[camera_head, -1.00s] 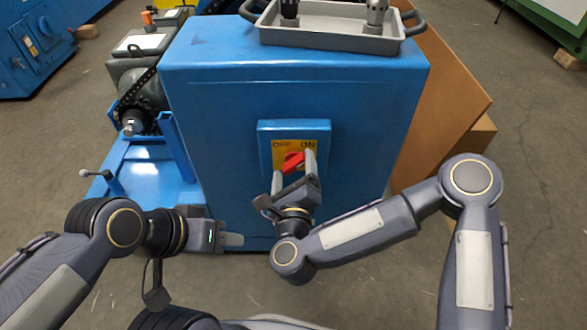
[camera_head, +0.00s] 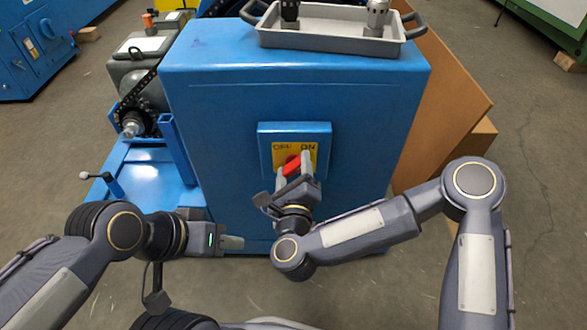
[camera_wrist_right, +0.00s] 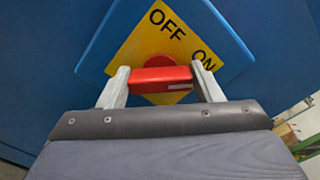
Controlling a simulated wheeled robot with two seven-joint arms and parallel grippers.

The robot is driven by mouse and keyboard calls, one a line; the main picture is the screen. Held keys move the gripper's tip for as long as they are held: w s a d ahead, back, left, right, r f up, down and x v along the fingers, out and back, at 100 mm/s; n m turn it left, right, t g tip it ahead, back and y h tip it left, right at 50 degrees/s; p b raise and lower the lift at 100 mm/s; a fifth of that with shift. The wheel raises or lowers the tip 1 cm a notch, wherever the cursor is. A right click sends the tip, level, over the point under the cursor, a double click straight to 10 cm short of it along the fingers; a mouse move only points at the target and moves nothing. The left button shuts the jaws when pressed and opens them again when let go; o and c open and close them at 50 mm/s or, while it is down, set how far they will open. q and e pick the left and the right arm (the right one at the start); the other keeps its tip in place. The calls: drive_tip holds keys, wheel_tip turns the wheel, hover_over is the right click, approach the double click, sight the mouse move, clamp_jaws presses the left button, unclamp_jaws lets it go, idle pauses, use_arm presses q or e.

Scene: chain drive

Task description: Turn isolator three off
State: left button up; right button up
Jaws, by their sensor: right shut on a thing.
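The isolator (camera_head: 267,148) is a blue box with a yellow OFF/ON plate on the front of a blue cabinet (camera_head: 365,140). Its red handle (camera_head: 292,165) sits in the middle of the plate, and it also shows in the right wrist view (camera_wrist_right: 160,76). My right gripper (camera_head: 292,171) is shut on the red handle, one finger at each end of it. In the right wrist view the handle lies across the picture, below the OFF and ON words. No number shows on the isolator. My left gripper (camera_head: 232,242) hangs low left of the right one, holding nothing visible; its finger gap is unclear.
A grey tray (camera_head: 330,39) with two dark-and-silver tool holders stands on the cabinet top. A chain drive on a blue frame (camera_head: 150,180) is at the left. Brown boards (camera_head: 440,100) lean at the right. Open floor lies to the right.

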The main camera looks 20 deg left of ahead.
drive_tip(key=n, duration=0.7)
drive_tip(key=shift+f+n, duration=0.15)
drive_tip(key=shift+n, duration=0.15)
drive_tip(key=n+b, duration=0.1)
drive_tip(key=n, duration=0.4)
drive_tip(key=shift+f, duration=0.1)
drive_tip(key=n+b, duration=0.1)
drive_tip(key=n, duration=0.4)
drive_tip(key=shift+f, duration=0.1)
idle(0.4)
drive_tip(key=o, duration=1)
